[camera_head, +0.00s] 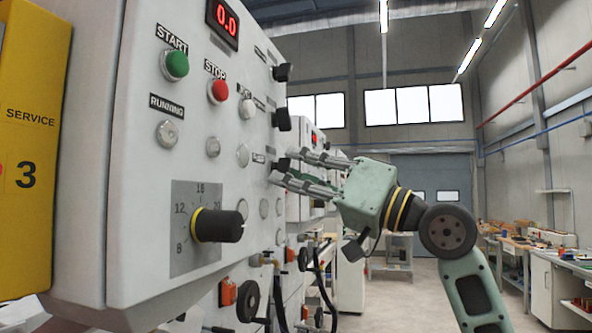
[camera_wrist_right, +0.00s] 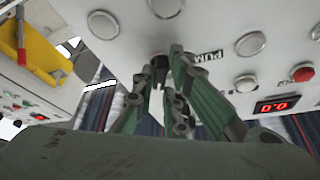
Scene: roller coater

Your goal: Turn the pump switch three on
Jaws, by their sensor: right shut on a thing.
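The control panel (camera_head: 120,230) is a white machine face on the left in the head view, with a column of black switch knobs on its right part. The top knob (camera_head: 282,72) and the second knob (camera_head: 281,120) are free. My right gripper (camera_head: 284,166) reaches in from the right at the third, lower pump switch, its fingers shut around the small dark knob, which they mostly hide. In the wrist view my right gripper (camera_wrist_right: 168,62) has its fingertips at the panel beside a label reading "PUM". The switch's exact angle cannot be told. My left gripper is not in view.
A green START button (camera_head: 176,64), a red STOP button (camera_head: 218,90) and a large black dial (camera_head: 218,225) stick out of the panel. A yellow service box (camera_head: 30,140) is at far left. Valves and hoses are below; open floor lies to the right.

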